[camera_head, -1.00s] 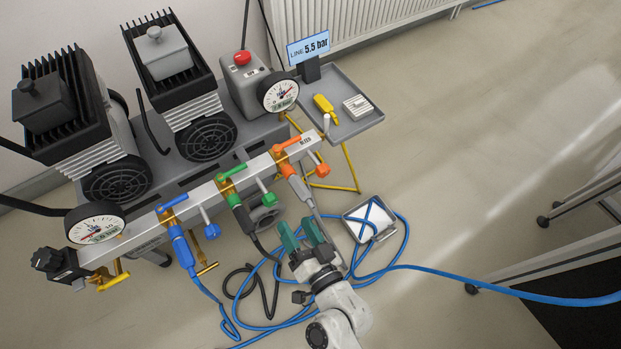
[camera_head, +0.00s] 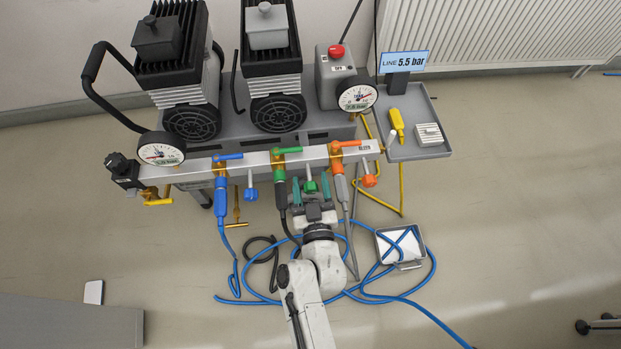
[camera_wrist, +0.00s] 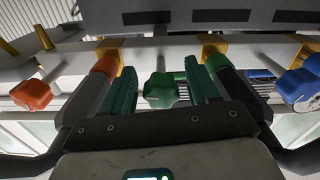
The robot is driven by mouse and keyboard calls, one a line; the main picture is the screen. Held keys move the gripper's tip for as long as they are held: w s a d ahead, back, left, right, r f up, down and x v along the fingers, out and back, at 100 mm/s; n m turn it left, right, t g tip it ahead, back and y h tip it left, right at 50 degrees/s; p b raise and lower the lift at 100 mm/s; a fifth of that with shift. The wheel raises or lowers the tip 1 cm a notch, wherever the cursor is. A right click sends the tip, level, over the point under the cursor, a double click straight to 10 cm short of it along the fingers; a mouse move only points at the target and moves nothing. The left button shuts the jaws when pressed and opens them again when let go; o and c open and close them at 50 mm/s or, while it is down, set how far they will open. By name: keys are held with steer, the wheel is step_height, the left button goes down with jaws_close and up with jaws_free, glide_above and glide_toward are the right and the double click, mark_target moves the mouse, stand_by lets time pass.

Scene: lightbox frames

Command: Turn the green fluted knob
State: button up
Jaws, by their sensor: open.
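The green fluted knob (camera_wrist: 160,91) sits on a short stem under the manifold bar, and it also shows in the head view (camera_head: 310,186). My gripper (camera_head: 311,184) is open in front of the bar. Its two teal fingers stand on either side of the knob. In the wrist view my gripper (camera_wrist: 160,80) shows a gap between each finger and the knob. I cannot tell how deep the knob lies between the fingers.
The orange knob (camera_wrist: 32,94) and blue knob (camera_wrist: 295,86) flank the green one. A green lever valve (camera_head: 280,160) with a black hose is close beside my gripper. A blue hose (camera_head: 433,262) and a tray (camera_head: 405,266) lie on the floor below.

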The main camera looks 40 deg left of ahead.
steer(key=shift+x, duration=0.9)
steer(key=c, duration=1)
